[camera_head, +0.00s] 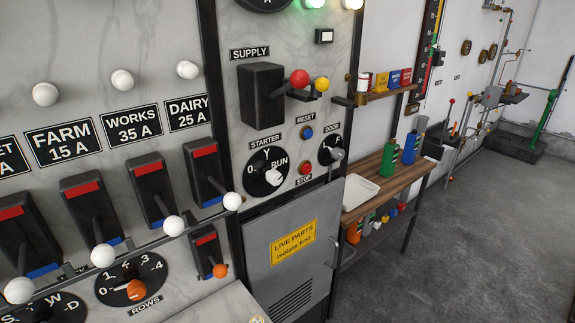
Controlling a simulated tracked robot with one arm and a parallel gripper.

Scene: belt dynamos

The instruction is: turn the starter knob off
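The starter knob (272,176) is a white handle on a round black dial (257,166), under a STARTER label on the grey marble panel, right of the picture's middle-left. The dial is marked 0 at left, Y at top and RUN at right. The white handle sits on the right, lower part of the dial, just below the word RUN and away from 0. Nothing covers the knob. My gripper does not show in this view, so I cannot see whether it is open or shut.
A blue reset button (306,132), a red stop button (305,168) and a DOOR knob (337,154) sit right of the starter. White-tipped breaker levers (232,201) stick out at left. Below is a grey cabinet door (290,262). A wooden bench (375,187) and open floor lie right.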

